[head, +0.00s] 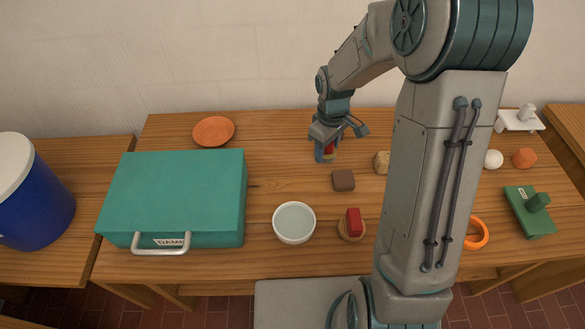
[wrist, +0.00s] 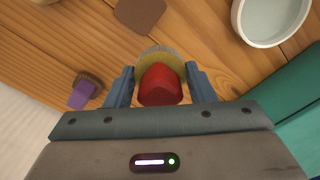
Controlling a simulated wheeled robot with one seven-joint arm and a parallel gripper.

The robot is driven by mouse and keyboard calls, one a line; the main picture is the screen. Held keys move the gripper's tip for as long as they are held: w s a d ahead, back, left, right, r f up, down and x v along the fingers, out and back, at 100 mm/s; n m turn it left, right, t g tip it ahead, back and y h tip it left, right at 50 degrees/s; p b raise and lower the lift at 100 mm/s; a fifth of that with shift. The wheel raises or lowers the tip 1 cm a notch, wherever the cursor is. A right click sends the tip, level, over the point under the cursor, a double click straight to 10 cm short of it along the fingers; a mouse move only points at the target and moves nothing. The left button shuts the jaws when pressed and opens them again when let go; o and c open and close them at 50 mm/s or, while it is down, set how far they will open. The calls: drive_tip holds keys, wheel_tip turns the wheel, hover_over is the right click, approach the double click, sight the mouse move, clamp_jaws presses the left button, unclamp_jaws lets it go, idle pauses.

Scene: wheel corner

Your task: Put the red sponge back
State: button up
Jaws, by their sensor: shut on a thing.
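My gripper (wrist: 160,88) is shut on a red, rounded piece (wrist: 160,84), which I take for the red sponge. Its red also shows between the fingers in the head view (head: 329,149). My gripper points down, low over the back middle of the table. A yellowish round thing with a grey rim (wrist: 158,53) lies beneath or just beyond the held piece; I cannot tell whether they touch. A second red block (head: 353,220) sits on a round brown base (head: 350,236) near the front, apart from my gripper.
A brown slab (head: 343,180) and white bowl (head: 294,223) lie in front of my gripper. A teal case (head: 175,195) and orange plate (head: 213,131) are left. A tan lump (head: 382,162) is right, as is a purple block (wrist: 80,95). My arm hides part of the table.

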hover_over(292, 171)
wheel_tip(292, 171, down, 6)
drive_tip(key=shift+r, duration=0.2)
drive_tip(key=shift+f, duration=2.05)
drive_tip(key=shift+f, duration=0.25)
drive_tip(key=o, duration=0.9)
drive_tip(key=shift+r, duration=0.1)
